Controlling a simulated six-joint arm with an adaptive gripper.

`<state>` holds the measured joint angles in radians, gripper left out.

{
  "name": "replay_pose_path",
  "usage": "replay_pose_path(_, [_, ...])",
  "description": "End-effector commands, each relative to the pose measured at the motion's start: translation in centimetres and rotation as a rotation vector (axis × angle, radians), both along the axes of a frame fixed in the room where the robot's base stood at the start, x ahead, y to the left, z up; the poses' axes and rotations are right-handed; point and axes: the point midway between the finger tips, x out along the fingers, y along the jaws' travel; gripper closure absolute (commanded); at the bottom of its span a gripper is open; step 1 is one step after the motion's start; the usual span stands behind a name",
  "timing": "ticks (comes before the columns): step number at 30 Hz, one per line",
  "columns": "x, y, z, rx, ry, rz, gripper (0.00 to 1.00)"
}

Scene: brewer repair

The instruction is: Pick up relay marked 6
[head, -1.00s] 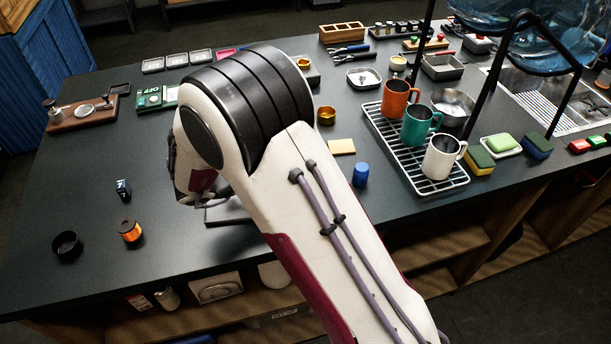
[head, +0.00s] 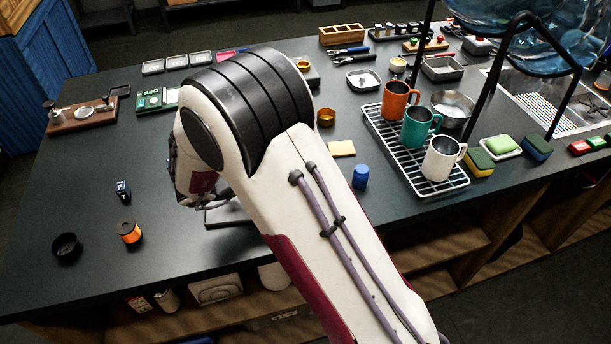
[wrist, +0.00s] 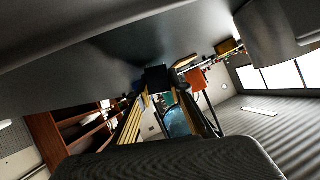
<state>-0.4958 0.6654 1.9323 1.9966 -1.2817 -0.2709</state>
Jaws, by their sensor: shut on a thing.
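My gripper (wrist: 160,92) shows in the wrist view, shut on a small dark block (wrist: 160,76). The block fits the look of a relay, but no number on it can be read. In the head view my gripper and the block are hidden behind my arm. Another small dark relay with a white 7 (head: 123,190) stands upright on the left part of the counter, apart from my arm. No relay marked 6 can be read in either view.
A black ring-like cup (head: 66,247) and an orange spool (head: 129,232) stand near the counter's (head: 90,160) front left. A dark tray (head: 226,213) is partly hidden by my arm. A blue cylinder (head: 360,176) and a rack (head: 408,165) with mugs stand to the right.

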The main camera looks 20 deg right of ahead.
Motion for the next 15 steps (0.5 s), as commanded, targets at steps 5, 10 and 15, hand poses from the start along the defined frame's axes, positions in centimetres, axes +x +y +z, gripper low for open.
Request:
replay_pose_path(5, [0.0,0.0,0.3,0.000,-0.001,0.000,0.99])
replay_pose_path(10, [0.1,0.0,1.3,0.000,-0.002,0.000,0.99])
replay_pose_path(15, [0.1,0.0,3.2,0.002,-0.004,0.000,0.99])
